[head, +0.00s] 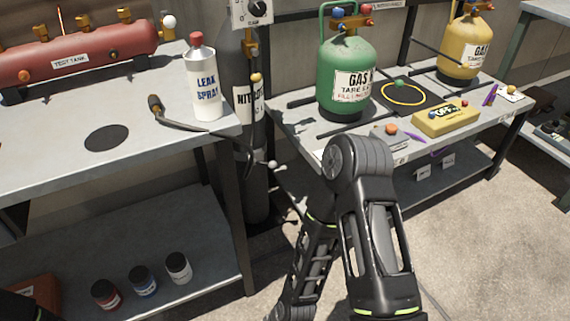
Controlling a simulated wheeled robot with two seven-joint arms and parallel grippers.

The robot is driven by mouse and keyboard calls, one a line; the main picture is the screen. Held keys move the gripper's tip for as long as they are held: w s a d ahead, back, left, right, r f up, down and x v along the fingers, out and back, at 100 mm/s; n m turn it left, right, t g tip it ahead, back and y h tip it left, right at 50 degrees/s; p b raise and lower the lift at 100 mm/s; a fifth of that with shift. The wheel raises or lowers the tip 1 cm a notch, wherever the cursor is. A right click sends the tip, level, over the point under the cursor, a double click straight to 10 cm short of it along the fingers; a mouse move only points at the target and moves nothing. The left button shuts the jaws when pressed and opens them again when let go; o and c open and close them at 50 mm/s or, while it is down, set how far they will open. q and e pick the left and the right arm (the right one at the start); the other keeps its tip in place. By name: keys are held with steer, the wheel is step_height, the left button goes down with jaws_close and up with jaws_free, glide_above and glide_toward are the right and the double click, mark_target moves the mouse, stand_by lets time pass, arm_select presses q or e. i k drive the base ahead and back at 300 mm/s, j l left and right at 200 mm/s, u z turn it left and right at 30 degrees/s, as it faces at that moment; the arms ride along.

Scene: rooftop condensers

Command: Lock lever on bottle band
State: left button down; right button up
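The tall dark grey nitrogen bottle (256,195) stands upright on the floor in the gap between the two benches. Its white label, partly hidden by the spray bottle, reads "NIT". A dark curved piece, possibly the band, crosses the bottle around bench height. A thin lever-like rod with a pale ball knob (272,164) shows at the bottle's right side; I cannot tell if it is locked. My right arm rises in front, with its bent joint right of the bottle, and its lower links hide part of the area. Neither gripper shows.
A white leak spray bottle (205,80) and a black hose (190,128) are on the left bench (50,150), near the nitrogen bottle. The right bench (300,125) holds a green gas cylinder (345,70), a yellow cylinder (462,45) and a yellow device (445,118).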

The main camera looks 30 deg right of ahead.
mark_target(273, 165)
steer(key=i+l+u, duration=0.1)
steer(key=l, duration=2.7)
steer(key=i+j+u, duration=0.05)
steer(key=i, duration=0.05)
